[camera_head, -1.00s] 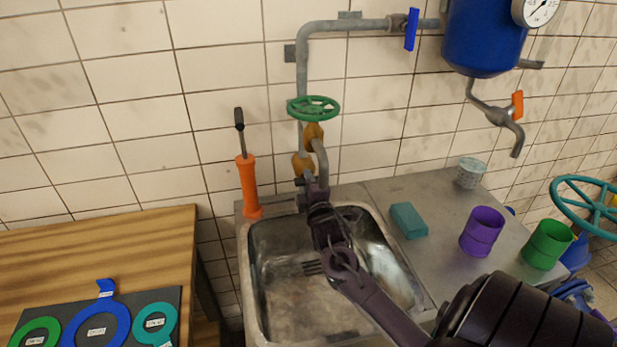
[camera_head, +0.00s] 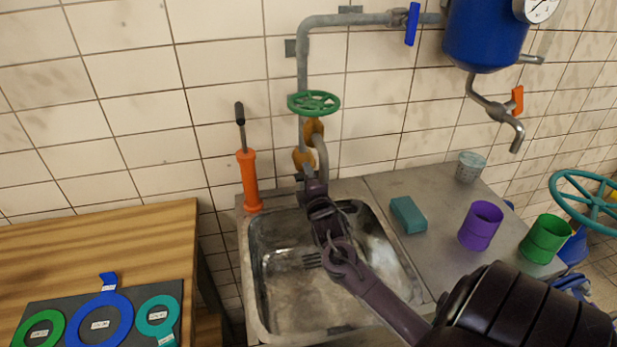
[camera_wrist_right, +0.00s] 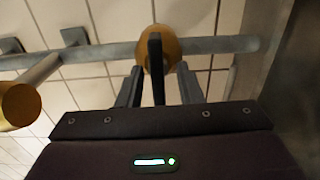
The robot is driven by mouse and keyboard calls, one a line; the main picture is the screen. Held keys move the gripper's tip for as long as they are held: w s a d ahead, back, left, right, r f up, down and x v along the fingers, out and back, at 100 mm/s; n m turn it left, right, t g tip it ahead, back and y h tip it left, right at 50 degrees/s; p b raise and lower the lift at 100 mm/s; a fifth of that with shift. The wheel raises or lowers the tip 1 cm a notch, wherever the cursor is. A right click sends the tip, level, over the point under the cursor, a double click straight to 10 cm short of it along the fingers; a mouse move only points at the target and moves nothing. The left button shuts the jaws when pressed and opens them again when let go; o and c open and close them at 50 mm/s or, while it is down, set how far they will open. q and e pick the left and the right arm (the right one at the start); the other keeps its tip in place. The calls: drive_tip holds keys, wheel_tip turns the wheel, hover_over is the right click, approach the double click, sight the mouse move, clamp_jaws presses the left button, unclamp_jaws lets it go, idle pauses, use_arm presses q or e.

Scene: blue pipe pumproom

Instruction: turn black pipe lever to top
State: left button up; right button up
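The black pipe lever (camera_wrist_right: 155,62) shows in the right wrist view as an upright dark bar in front of a yellow pipe fitting (camera_wrist_right: 168,48) on a grey pipe. My right gripper (camera_wrist_right: 160,88) is open, with one finger on each side of the lever. A gap shows between the lever and the right-hand finger; I cannot tell whether the left-hand finger touches it. In the head view my right gripper (camera_head: 307,182) is over the back of the sink, at the lower pipe end, and the lever is mostly hidden there. My left gripper is out of view.
A green valve wheel (camera_head: 314,103) stands above the gripper on the pipe. An orange hand pump (camera_head: 249,180) stands left of the sink (camera_head: 262,290). A teal sponge (camera_head: 408,215) and purple cup (camera_head: 480,226) are on the counter at right. A wooden table (camera_head: 100,245) is at left.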

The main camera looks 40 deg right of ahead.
drive_tip(key=shift+s, duration=0.1)
drive_tip(key=b+v, duration=0.1)
drive_tip(key=v, duration=0.6)
drive_tip(key=shift+s+a, duration=0.2)
drive_tip(key=shift+s, duration=0.1)
idle(0.3)
